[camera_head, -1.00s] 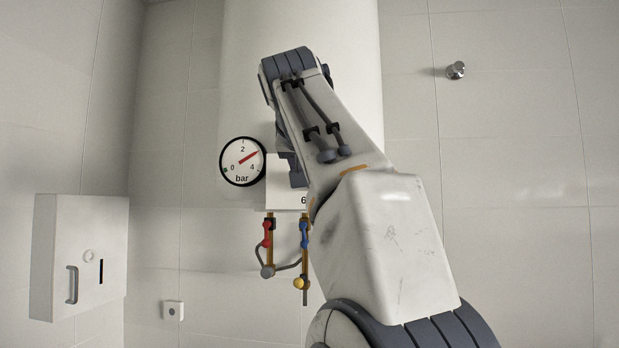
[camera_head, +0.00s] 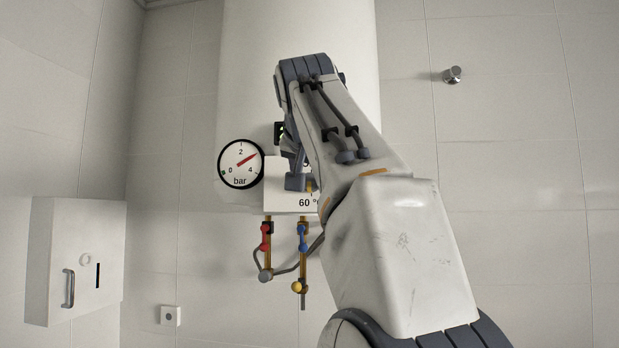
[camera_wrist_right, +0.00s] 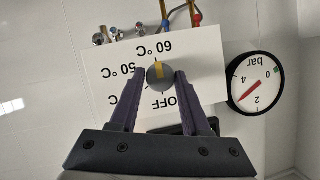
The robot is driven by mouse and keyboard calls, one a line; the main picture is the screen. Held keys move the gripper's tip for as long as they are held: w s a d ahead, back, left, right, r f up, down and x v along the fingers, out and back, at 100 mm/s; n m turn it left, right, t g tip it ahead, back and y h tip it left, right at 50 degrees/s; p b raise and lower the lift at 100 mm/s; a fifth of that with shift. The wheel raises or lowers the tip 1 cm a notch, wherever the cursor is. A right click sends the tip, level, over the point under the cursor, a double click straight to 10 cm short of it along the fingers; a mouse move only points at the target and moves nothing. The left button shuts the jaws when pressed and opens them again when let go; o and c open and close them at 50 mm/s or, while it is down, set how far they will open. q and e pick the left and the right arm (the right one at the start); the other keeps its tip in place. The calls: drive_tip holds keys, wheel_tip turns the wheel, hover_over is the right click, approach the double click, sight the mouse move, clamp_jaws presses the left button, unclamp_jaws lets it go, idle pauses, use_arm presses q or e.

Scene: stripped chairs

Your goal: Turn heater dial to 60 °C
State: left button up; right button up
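The heater dial (camera_wrist_right: 160,76) is a round grey knob with a yellow pointer bar, seen upside down in the right wrist view. Its yellow bar points towards the 60 °C label (camera_wrist_right: 155,48). The dial sits on a white panel (camera_wrist_right: 205,62) also marked 50 °C and OFF. My right gripper (camera_wrist_right: 161,73) has its two dark fingers on either side of the dial, apart, with what looks like a small gap to it. In the head view the right gripper (camera_head: 298,180) is in front of the panel (camera_head: 282,203), and my arm hides most of the dial. My left gripper is not in view.
A round pressure gauge (camera_head: 241,164) is left of the panel, on the white heater tank (camera_head: 245,60). Pipes with a red valve (camera_head: 265,238) and a blue valve (camera_head: 303,238) hang below. A white wall cabinet (camera_head: 75,225) is at the far left.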

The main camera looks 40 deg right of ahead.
drive_tip(key=o, duration=0.3)
drive_tip(key=shift+f, duration=0.1)
drive_tip(key=shift+s+r, duration=0.1)
drive_tip(key=shift+r, duration=0.1)
drive_tip(key=v, duration=1)
drive_tip(key=shift+a, duration=0.1)
